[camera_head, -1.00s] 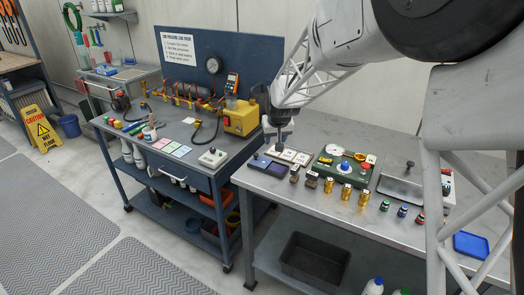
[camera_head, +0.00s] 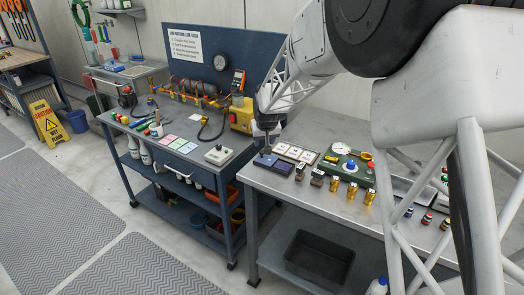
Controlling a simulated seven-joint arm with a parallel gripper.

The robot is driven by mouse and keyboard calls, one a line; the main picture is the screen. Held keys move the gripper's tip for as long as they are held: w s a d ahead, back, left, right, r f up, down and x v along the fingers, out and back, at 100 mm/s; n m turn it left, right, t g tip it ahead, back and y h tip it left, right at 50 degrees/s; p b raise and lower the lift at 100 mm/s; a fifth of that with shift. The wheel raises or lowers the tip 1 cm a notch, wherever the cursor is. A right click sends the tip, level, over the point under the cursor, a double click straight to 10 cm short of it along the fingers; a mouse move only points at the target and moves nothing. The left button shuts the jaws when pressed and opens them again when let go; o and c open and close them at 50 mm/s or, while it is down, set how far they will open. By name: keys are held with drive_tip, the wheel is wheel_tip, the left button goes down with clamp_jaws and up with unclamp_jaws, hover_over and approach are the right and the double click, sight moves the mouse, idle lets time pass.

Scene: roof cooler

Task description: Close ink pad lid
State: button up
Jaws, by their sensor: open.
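The ink pad (camera_head: 273,164) is a small dark blue flat case at the left corner of the grey workbench. It is too small to tell how its lid stands. My gripper (camera_head: 266,143) points down just above the back left part of the ink pad. It is open, with nothing seen between its fingers. I cannot tell whether a fingertip touches the pad.
Stamps (camera_head: 300,172), brass pieces (camera_head: 352,191) and a green panel (camera_head: 345,163) stand further right. My arm hides the bench's right side.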

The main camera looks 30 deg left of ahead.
sight(267, 156)
drive_tip(key=shift+x, duration=3.55)
clamp_jaws()
